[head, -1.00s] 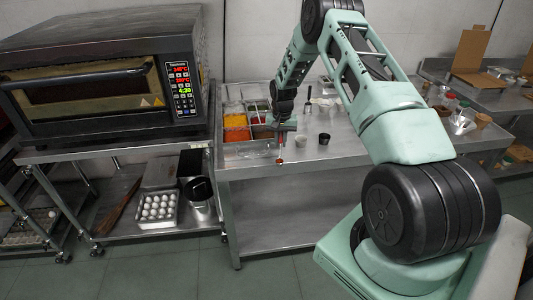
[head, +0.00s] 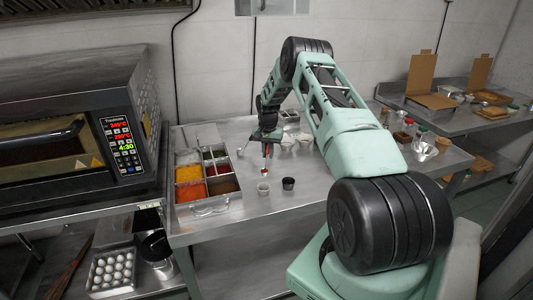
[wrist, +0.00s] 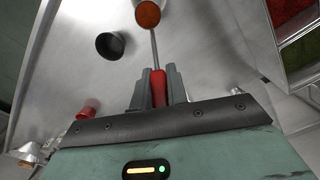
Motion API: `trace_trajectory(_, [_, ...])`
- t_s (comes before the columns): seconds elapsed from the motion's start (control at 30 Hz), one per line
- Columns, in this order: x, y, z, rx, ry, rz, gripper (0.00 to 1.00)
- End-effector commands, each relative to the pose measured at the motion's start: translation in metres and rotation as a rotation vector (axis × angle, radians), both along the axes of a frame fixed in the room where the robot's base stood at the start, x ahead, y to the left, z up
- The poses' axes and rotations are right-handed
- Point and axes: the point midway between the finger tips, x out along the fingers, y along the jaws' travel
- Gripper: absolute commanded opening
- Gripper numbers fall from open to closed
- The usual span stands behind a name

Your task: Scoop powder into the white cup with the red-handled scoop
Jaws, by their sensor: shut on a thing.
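My gripper (wrist: 157,90) is shut on the red handle (wrist: 159,88) of the scoop. The scoop hangs with its handle up; its bowl (wrist: 148,13) holds orange-brown powder at the end of a thin metal shaft. In the head view the bowl (head: 264,172) appears just above and behind the small white cup (head: 263,188), apart from its rim in the picture. The cup stands upright on the steel table; its inside is too small to judge. I cannot make it out in the wrist view.
A black cup (head: 288,183) stands right of the white cup and shows in the wrist view (wrist: 110,45). A metal tray (head: 212,209) with several powder compartments lies to the left. White bowls (head: 305,138) stand behind. The table's front right is clear. An oven (head: 75,130) stands far left.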

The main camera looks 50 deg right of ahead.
Motion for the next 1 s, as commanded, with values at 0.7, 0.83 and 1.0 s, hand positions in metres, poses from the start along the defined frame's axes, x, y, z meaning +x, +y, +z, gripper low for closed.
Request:
trace_trajectory(0.7, [0.0, 0.0, -0.021, 0.0, -0.001, 0.0, 0.0])
trace_trajectory(0.83, [0.0, 0.0, -0.025, 0.0, -0.001, 0.0, 0.0])
trace_trajectory(1.0, [0.0, 0.0, -0.03, 0.0, 0.0, 0.0, 0.0])
